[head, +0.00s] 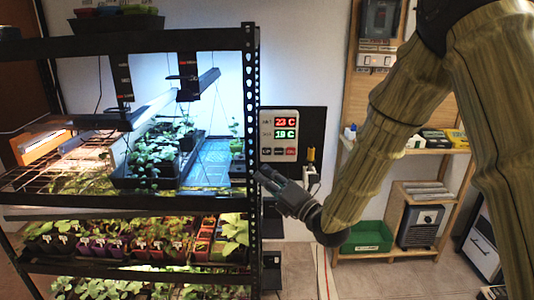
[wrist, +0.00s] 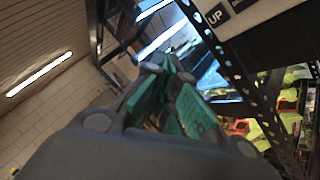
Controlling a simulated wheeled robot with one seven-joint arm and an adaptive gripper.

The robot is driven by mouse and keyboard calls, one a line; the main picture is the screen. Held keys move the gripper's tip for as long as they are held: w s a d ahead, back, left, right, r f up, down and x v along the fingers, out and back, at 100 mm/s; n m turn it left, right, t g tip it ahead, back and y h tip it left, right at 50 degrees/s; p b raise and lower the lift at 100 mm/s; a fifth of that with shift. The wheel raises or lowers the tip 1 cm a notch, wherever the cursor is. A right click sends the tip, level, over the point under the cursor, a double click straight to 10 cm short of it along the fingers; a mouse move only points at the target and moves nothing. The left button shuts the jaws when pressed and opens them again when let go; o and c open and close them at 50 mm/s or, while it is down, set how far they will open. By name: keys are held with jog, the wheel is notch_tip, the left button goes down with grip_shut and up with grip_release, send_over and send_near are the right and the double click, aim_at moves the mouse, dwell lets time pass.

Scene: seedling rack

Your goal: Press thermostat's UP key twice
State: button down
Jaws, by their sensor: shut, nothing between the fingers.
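The thermostat (head: 279,127) is a white panel on a black board, right of the rack's post. Its upper display reads a red 23 C and its lower one a green 19 C.
The rack's perforated post (head: 250,120) stands close to the left of my gripper. A plug with a yellow part (head: 311,160) is at the board's right side. Seedling trays (head: 120,180) fill the rack. A wooden shelf (head: 352,120) with a green bin (head: 366,238) stands right.

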aim_at(267, 152)
jog(key=w+p, duration=0.2)
jog(key=w, duration=0.6)
jog(key=shift+w, duration=0.4)
jog(key=shift+w+b, duration=0.7)
jog(key=shift+b, duration=0.25)
dwell(2.3)
jog(key=shift+s, duration=0.15)
jog(key=shift+s+b, duration=0.55)
jog(key=shift+s, duration=0.05)
